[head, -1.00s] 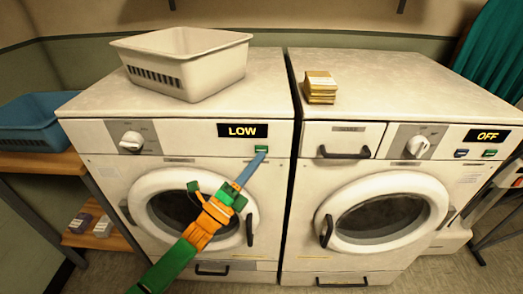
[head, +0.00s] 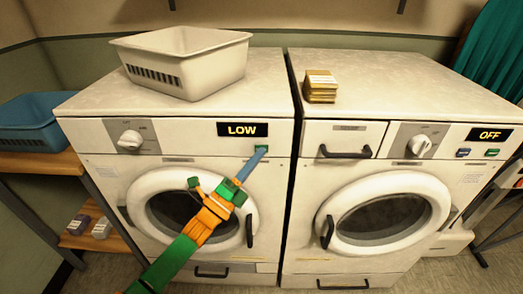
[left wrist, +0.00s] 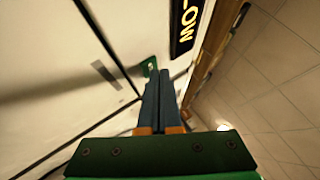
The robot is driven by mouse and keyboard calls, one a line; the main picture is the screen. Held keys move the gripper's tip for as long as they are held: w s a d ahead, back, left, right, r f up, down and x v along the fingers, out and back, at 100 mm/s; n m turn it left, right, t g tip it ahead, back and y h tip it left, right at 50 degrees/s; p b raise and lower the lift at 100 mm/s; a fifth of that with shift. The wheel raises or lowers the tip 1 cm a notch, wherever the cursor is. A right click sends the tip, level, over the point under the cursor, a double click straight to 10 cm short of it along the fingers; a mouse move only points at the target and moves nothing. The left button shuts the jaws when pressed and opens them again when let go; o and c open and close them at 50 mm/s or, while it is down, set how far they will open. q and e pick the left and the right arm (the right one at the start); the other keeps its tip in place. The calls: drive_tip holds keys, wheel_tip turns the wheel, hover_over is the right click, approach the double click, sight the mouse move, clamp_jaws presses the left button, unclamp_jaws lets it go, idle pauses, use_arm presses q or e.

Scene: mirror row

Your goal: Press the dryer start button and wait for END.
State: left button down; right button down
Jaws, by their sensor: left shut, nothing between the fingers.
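The left machine, the dryer (head: 95,135), has a knob (head: 131,140) and a display (head: 242,130) reading LOW. The display also shows in the left wrist view (left wrist: 186,22). Its green start button (head: 257,148) is below the display's right end, partly hidden by my fingertips. In the left wrist view the green button (left wrist: 149,66) is right at the finger ends. My left gripper (head: 263,149) is shut and empty, its tips at the button; I cannot tell whether they touch or press it. My right gripper is out of view.
A white basket (head: 182,85) stands on the dryer. The right machine (head: 420,95) has a display (head: 489,135) reading OFF; a small yellowish stack (head: 321,88) sits on it. A blue basket (head: 40,115) is on the left shelf. The dryer's round door (head: 150,185) is closed behind my arm.

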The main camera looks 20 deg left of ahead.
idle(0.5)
use_arm(q)
drive_tip(key=shift+s+d+r+p, duration=0.1)
drive_tip(key=shift+s+p, duration=0.25)
drive_tip(key=shift+p, duration=0.1)
drive_tip(key=shift+s+d, duration=0.1)
drive_tip(key=shift+s, duration=0.25)
drive_tip(key=s+p, duration=0.1)
drive_tip(key=s, duration=0.1)
drive_tip(key=s+d+p, duration=0.1)
drive_tip(key=s+p, duration=0.1)
drive_tip(key=shift+s+d, duration=0.2)
drive_tip(key=shift+s, duration=0.2)
